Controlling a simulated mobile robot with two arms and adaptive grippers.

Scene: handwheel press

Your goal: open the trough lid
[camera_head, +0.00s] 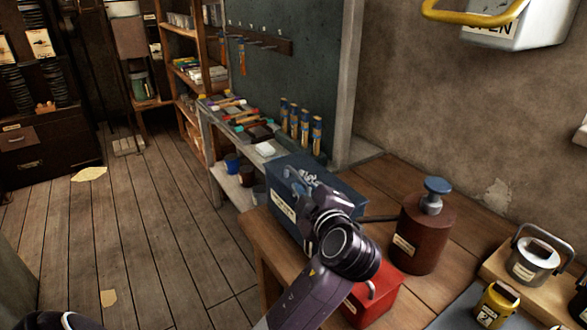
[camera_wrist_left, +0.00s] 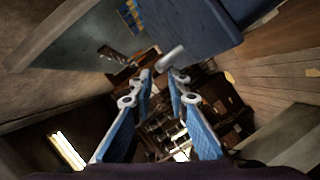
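A dark blue box (camera_head: 340,182) with a pale label stands on the wooden table; it is probably the trough, but its label is partly covered and I cannot read it. My left gripper (camera_head: 298,178) is over the box, and my arm and wrist hide much of its front and top. In the left wrist view a blue panel (camera_wrist_left: 195,28) has a pale grey rounded handle (camera_wrist_left: 172,56) at its lower edge. The two fingers of my left gripper (camera_wrist_left: 162,78) are apart, with the handle close to their tips; contact is unclear. My right gripper is out of view.
A red box (camera_head: 382,302) with a grey handle sits close beside my left wrist. A brown canister (camera_head: 424,234) with a blue knob stands to the right, and a lidded metal pot (camera_head: 533,262) and yellow container (camera_head: 497,304) are farther right.

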